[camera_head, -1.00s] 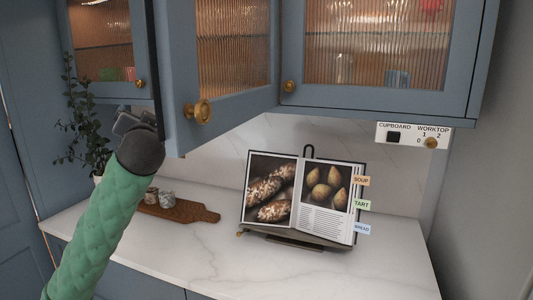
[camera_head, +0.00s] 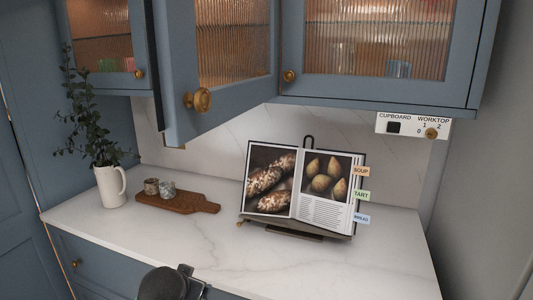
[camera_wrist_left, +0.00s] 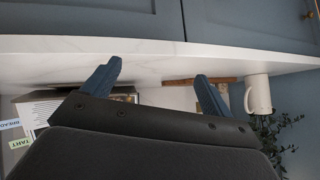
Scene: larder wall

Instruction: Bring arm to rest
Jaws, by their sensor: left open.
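My left gripper (camera_head: 180,284) is low at the bottom edge of the head view, in front of the worktop's front edge. In the left wrist view my left gripper (camera_wrist_left: 160,82) has its two blue fingers wide apart with nothing between them. My right gripper is in neither view. The middle wall cupboard door (camera_head: 222,90) with its brass knob (camera_head: 203,99) stands swung open, apart from my gripper.
An open cookbook (camera_head: 298,188) stands on the marble worktop (camera_head: 200,240). A wooden board (camera_head: 186,204) with two small pots (camera_head: 160,187) and a white jug (camera_head: 111,186) of leaves are at left. A switch panel (camera_head: 412,125) is under the right cupboard (camera_head: 380,45). The worktop's front is clear.

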